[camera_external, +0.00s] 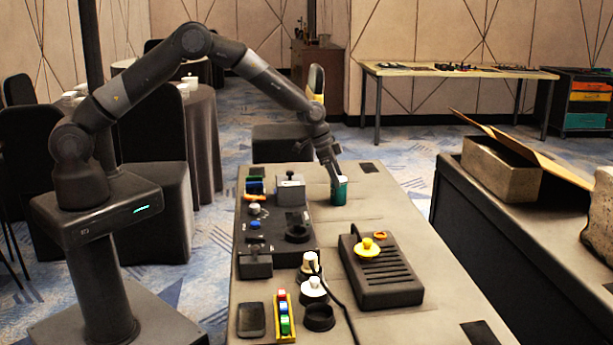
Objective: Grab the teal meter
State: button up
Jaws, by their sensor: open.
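A small, roughly cylindrical teal object (340,194), which looks like the teal meter, stands upright near the far end of the grey table (375,215). My arm reaches over the table from the left and points down at it. My gripper (336,176) is open at the top of the teal meter, with its fingers overlapping the upper part. I cannot tell whether the fingers touch it or how far they reach around it. The meter's top is partly hidden by the gripper.
A dark panel with knobs (262,228) lies left of the meter. A black box with a yellow knob (380,272) is nearer the front. A phone-like slab (251,320) and a tray of coloured pieces (284,318) lie at the front left.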

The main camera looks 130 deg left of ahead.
aim_at(339, 191)
jog(key=x, duration=0.5)
jog(key=shift+d+f, duration=0.1)
jog(key=shift+d, duration=0.05)
jog(key=c, duration=1.2)
